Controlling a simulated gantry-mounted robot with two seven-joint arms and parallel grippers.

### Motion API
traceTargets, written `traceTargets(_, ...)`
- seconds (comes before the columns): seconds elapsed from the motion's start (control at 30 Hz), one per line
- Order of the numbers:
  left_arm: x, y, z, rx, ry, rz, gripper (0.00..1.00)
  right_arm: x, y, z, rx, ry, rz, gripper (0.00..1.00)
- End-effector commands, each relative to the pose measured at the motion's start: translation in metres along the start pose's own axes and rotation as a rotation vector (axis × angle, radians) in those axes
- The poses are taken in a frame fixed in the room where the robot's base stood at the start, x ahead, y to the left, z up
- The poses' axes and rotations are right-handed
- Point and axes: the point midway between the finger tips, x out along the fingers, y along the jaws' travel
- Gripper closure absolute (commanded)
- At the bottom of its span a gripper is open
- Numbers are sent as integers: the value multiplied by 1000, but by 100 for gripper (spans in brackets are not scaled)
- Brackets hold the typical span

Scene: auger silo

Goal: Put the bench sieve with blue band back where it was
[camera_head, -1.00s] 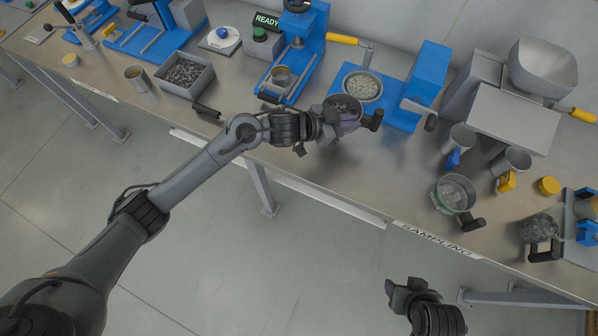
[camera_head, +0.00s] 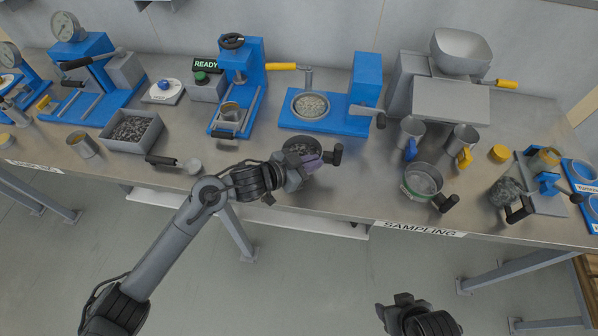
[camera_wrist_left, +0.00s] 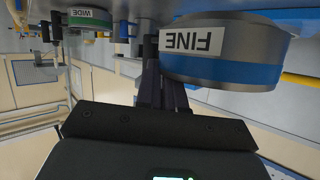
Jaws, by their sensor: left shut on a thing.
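The bench sieve with blue band (camera_head: 300,146) is in front of the blue shaker base, near the table's front edge, with its black handle (camera_head: 336,154) pointing right. Grey grains show inside. In the left wrist view, which is upside down, its metal wall (camera_wrist_left: 225,47) carries a FINE label and a blue band. My left gripper (camera_head: 303,165) is shut on the sieve, on its near side. I cannot tell whether the sieve touches the table. My right gripper (camera_head: 395,305) is off the table at the bottom; its jaws are unclear.
The blue machine (camera_head: 328,124) with a round dish of grains stands behind. A grain tray (camera_head: 131,132) is at left. The table (camera_head: 365,185) is bare between the two sieves.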

Motion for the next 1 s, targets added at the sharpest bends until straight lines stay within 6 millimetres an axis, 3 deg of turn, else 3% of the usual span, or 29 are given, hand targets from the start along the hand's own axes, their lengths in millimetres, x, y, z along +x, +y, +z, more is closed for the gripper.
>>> traceTargets(0.1, -6, -14, 15, 1, 1, -1, 100, 2, -1, 1, 2, 0, -2, 42)
traceTargets(0.3, -10, -24, 25, 1, 4, 0, 100, 3, -2, 1, 7, 0, -7, 42)
traceTargets(0.47, -8, -24, 32, 0, 3, 1, 100, 4, -3, 1, 10, 0, -9, 42)
traceTargets(0.73, 4, -22, 61, -1, 2, -1, 100, 10, -3, 3, 9, 0, -9, 42)
traceTargets(1.0, 5, -21, 63, 2, 4, 0, 100, 10, -2, 4, 5, 0, -5, 42)
